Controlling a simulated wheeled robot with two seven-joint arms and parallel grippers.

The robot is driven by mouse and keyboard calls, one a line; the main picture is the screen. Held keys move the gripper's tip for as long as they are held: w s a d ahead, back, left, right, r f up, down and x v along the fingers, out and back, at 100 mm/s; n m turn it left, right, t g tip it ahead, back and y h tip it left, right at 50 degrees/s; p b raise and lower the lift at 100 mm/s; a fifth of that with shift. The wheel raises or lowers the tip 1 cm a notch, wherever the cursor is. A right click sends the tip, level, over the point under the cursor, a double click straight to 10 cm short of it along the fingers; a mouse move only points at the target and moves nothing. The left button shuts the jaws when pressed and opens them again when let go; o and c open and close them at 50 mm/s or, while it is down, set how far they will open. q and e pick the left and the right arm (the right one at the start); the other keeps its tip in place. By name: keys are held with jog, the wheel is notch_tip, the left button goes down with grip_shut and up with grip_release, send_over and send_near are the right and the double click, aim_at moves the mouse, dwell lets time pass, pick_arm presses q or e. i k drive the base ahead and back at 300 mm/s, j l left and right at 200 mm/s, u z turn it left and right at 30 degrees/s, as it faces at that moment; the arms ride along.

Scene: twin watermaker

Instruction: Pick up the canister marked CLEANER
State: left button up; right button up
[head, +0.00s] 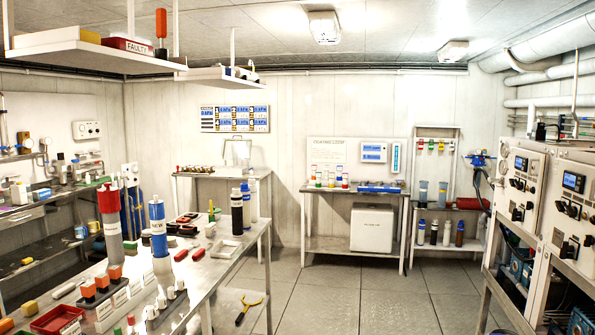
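I cannot read the word CLEANER on anything in the head view, so I cannot tell which thing is the marked canister. Several bottle-like canisters (434,233) stand upright on the bottom shelf of the rack at the back right. Two more, blue-grey (423,193), stand on its middle shelf. A dark canister (237,214) and a pale one (253,201) stand at the far end of the left workbench. A white box (372,228) with small unreadable print sits under the back table. Neither of my grippers is in view.
The left workbench (228,262) holds a red-topped cylinder (110,225), a blue-topped cylinder marked NEW (158,230) and many small parts. Hanging shelves (95,58) jut overhead. Control cabinets (517,190) line the right side. The floor (370,295) between is clear.

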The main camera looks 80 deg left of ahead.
aim_at(19, 192)
jog(key=j+u, duration=0.35)
jog(key=i+j+u, duration=0.25)
jog(key=j+u, duration=0.15)
jog(key=j, duration=0.15)
jog(key=i+j+u, duration=0.3)
jog(key=j+u, duration=0.15)
jog(key=i+j+u, duration=1.05)
jog(key=i, duration=0.75)
jog(key=i+l+u, duration=0.25)
jog(key=i, duration=0.75)
jog(key=i+j+u, duration=0.1)
jog(key=i, duration=2.4)
jog(key=i+u, duration=0.65)
jog(key=i, duration=0.2)
jog(key=i+l+u, duration=0.2)
jog(key=i+u, duration=0.15)
jog(key=i+j+u, duration=0.2)
jog(key=u, duration=0.2)
jog(key=i+u, duration=1.1)
jog(key=u, duration=0.15)
jog(key=i, duration=0.8)
jog(key=i+u, duration=0.15)
jog(key=i, duration=0.6)
jog(key=i+l, duration=0.15)
jog(key=i, duration=0.65)
jog(key=j+u, duration=0.05)
